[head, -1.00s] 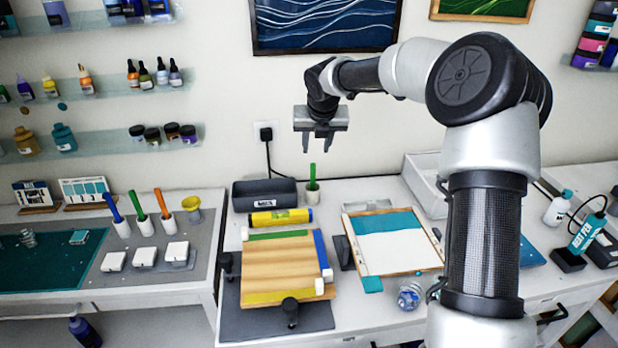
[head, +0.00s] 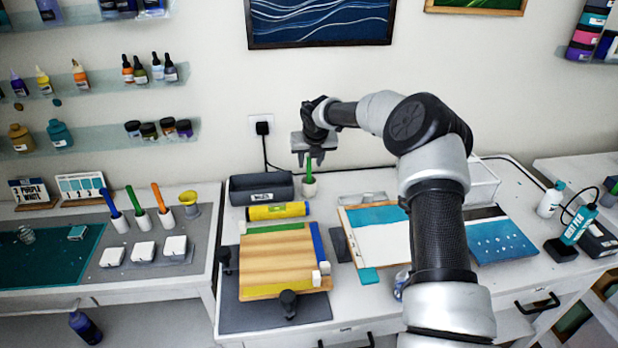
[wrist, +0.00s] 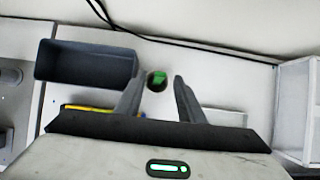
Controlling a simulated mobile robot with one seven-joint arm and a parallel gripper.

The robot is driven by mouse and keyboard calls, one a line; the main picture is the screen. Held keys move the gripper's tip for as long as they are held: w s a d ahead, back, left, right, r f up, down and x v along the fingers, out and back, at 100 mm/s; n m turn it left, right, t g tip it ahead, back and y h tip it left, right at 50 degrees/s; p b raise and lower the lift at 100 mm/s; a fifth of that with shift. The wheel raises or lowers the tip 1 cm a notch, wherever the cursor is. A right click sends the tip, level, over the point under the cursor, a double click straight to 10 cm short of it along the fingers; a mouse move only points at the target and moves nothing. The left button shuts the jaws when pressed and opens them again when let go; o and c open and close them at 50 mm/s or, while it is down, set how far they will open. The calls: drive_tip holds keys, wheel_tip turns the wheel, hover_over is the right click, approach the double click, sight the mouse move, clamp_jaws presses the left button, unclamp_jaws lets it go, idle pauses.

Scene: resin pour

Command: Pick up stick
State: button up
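A green stick (head: 308,170) stands upright in a small pale cup (head: 309,187) near the back of the white table. The wrist view shows the top of the green stick (wrist: 159,76) in the dark mouth of its cup. My gripper (head: 310,162) is directed down over the stick, with its fingertips around the height of the stick's upper part. In the wrist view my gripper (wrist: 157,82) is open, with the stick seen between its fingertips. I cannot tell whether either finger touches it. Blue, green and orange sticks (head: 136,199) stand in cups on the left table.
A dark grey bin (head: 261,189) sits just left of the cup. A yellow roll (head: 277,211) lies in front of it. A wooden board (head: 275,258) and a teal-and-white panel (head: 385,240) lie nearer. A clear-walled box (head: 481,180) is at the right. A black cable (head: 265,145) runs behind.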

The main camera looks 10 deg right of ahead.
sight(309, 165)
drive_tip(key=x, duration=0.4)
drive_tip(key=shift+s+a, duration=0.1)
clamp_jaws()
